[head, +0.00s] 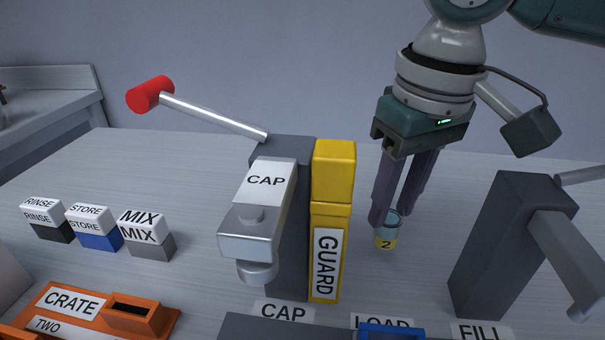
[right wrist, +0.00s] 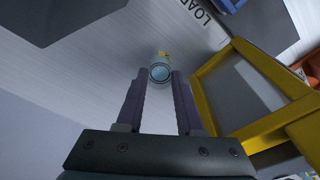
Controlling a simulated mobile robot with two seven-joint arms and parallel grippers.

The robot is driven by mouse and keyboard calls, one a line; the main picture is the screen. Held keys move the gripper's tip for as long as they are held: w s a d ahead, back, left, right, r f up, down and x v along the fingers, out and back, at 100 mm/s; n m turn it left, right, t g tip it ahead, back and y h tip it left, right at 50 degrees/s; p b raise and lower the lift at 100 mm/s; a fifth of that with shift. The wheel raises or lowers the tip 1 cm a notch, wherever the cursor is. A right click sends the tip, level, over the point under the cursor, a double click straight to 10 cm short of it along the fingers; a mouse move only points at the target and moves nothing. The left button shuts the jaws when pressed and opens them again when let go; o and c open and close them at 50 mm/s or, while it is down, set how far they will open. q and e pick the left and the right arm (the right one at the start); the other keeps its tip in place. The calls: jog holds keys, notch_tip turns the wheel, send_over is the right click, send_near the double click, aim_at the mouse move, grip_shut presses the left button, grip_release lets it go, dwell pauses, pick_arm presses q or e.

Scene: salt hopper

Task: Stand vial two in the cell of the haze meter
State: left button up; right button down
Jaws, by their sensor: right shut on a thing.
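Vial two (head: 386,240) is a small clear vial with a yellow band marked 2. It is right of the yellow guard in the head view. My right gripper (head: 392,216) points down and is shut on the vial near its top. In the right wrist view the vial's round top (right wrist: 160,73) shows between the fingertips. The vial looks upright; I cannot tell whether its base touches the table. I cannot make out the haze meter or its cell. My left gripper is not in view.
The yellow GUARD (head: 327,252) and grey CAP post (head: 292,210) stand close left of the vial. A dark grey post (head: 500,245) stands to the right, by the FILL label. RINSE, STORE and MIX blocks (head: 146,236) and an orange crate (head: 135,317) are at left.

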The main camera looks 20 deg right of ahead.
aim_at(396, 212)
notch_tip(396, 212, down, 4)
jog(key=shift+r+b, duration=0.1)
jog(key=shift+b, duration=0.3)
jog(key=shift+f, duration=0.25)
jog(key=c, duration=0.5)
grip_release()
jog(key=shift+c, duration=0.2)
